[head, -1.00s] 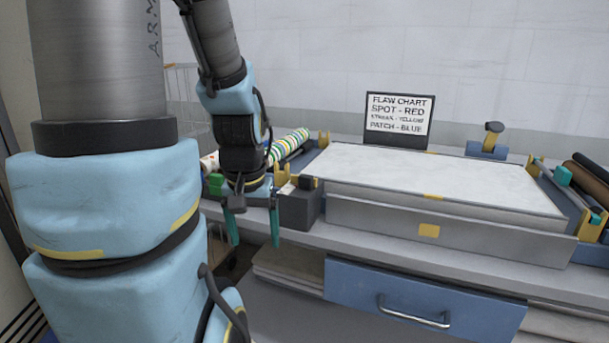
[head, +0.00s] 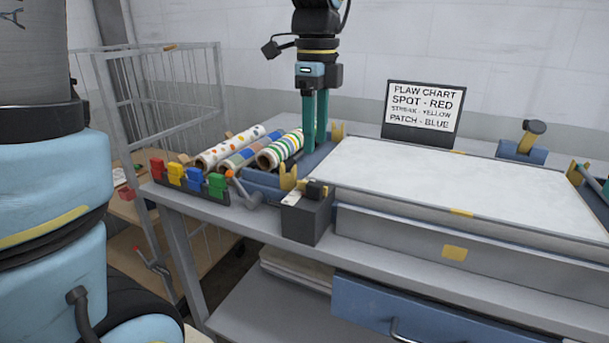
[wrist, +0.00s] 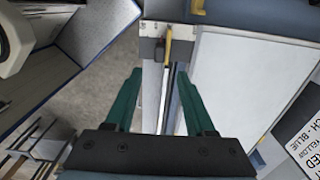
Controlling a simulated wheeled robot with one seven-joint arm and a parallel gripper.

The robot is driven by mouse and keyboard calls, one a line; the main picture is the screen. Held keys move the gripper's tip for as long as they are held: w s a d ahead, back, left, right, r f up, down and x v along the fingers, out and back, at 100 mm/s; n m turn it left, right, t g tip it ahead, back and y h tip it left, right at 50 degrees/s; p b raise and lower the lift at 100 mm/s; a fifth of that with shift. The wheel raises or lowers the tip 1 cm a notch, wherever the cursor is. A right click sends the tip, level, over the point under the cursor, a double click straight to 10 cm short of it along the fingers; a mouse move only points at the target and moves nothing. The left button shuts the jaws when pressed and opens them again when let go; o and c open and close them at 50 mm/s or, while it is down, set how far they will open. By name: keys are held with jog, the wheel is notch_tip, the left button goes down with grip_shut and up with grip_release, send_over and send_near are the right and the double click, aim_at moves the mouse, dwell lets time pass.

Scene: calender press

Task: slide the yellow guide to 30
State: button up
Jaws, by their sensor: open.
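No number or scale is legible, so I cannot tell for certain which yellow part is the guide. In the head view a yellow tab (head: 455,252) is on the front face of the white-topped bed (head: 450,185), with a small yellow mark (head: 462,212) on the top edge above it. In the wrist view a small yellow piece (wrist: 168,47) stands at the end of a narrow rail, beyond my fingertips. My gripper (head: 314,146) points down at the bed's left end, beside the striped roll. Its green fingers (wrist: 160,75) are apart with nothing held between them.
Several patterned rolls (head: 232,148) lie left of my gripper. Yellow forked brackets (head: 288,177) and a dark box (head: 307,216) stand near them. Coloured blocks (head: 192,178) line the table's left edge. The flaw chart (head: 421,112) stands behind the bed. The bed top is clear.

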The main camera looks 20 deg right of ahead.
aim_at(314, 183)
notch_tip(314, 183, down, 10)
jog(key=shift+r+p, duration=0.1)
jog(key=shift+p, duration=0.5)
grip_shut()
dwell(1.1)
